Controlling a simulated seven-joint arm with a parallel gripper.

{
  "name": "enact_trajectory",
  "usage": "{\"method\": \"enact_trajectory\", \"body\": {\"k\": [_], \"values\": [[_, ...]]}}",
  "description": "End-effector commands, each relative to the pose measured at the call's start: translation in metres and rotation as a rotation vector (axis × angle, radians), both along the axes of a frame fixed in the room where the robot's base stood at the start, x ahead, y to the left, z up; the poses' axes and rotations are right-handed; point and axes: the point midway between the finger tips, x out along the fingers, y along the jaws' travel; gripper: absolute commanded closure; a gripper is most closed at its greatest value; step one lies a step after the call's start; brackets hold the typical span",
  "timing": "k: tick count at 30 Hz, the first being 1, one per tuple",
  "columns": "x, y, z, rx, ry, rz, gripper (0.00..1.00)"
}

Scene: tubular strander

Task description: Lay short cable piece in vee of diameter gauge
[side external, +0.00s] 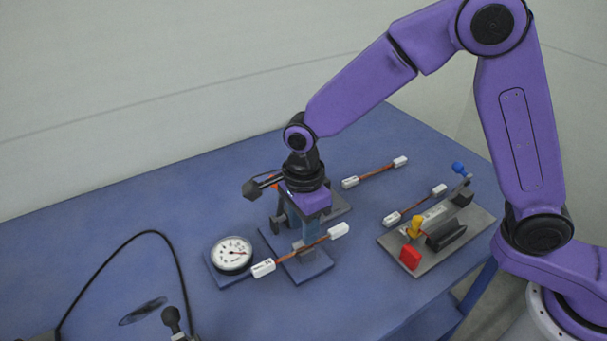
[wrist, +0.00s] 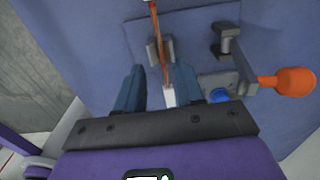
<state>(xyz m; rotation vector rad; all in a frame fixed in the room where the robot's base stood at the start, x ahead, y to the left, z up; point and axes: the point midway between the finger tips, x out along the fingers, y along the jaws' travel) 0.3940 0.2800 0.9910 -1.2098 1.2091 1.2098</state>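A short copper-coloured cable piece (side external: 301,251) with white end caps lies across the grey vee block (side external: 303,255) of the gauge, on a blue base plate (side external: 309,273). In the wrist view the cable (wrist: 160,40) crosses between the jaws of the vee block (wrist: 153,53); whether it is fully seated I cannot tell. My gripper (side external: 300,232) points down just above the gauge. In the wrist view the blue fingers of my gripper (wrist: 158,92) stand apart, with the near white cap between them in the picture. The dial (side external: 232,253) sits left of the vee.
Two more white-capped cables lie behind (side external: 375,173) and at right (side external: 414,206). A grey fixture plate (side external: 462,232) holds a red block (side external: 410,257) and a yellow knob (side external: 414,226). An orange-knobbed lever (wrist: 285,81) stands close to my right finger.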

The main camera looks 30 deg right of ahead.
Motion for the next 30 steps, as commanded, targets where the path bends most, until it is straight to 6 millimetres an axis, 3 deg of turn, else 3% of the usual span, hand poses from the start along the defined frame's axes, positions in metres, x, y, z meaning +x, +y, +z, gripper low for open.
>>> {"method": "enact_trajectory", "body": {"k": [3,15,21,30], "values": [[0.001,0.001,0.028,0.006,-0.007,0.000,0.63],[0.000,0.000,0.109,0.008,-0.011,0.000,0.63],[0.000,0.000,0.131,0.007,-0.010,0.000,0.63],[-0.002,-0.002,0.137,0.006,-0.009,0.028,0.63]]}}
